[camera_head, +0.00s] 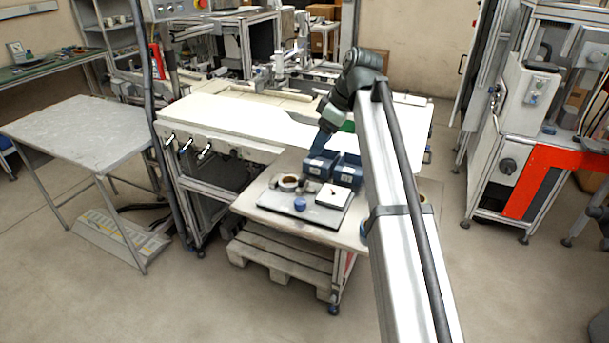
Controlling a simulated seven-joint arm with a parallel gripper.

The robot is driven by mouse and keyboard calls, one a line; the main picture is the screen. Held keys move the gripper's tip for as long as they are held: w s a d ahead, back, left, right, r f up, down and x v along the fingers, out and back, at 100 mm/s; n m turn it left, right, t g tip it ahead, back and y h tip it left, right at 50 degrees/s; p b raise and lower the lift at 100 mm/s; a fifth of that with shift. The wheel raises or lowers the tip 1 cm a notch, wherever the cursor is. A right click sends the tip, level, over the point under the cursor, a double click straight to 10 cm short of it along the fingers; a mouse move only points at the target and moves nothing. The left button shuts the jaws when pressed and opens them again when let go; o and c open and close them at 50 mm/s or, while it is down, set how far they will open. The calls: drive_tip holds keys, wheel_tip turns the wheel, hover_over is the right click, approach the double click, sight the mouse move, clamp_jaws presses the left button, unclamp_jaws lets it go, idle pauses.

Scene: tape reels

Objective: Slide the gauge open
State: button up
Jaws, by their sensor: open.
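I cannot clearly make out a sliding gauge at this size. A white square item (333,195) with a small red and dark mark lies at the right of a dark board (270,201) on the low table; I cannot tell whether it is the gauge. My gripper (320,146) is at the lower end of my arm, above and behind the board, close to two blue bins. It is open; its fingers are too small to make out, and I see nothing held.
A tape reel (289,183) and a small blue round item (300,204) are on the board. The blue bins, left (321,164) and right (347,172), stand behind it. A long pale workbench (240,128) lies beyond. My column hides the low table's right part.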

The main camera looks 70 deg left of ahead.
sight(304, 177)
drive_tip(key=x, duration=1.3)
drive_tip(key=shift+f, duration=0.3)
drive_tip(key=shift+w, duration=0.1)
clamp_jaws()
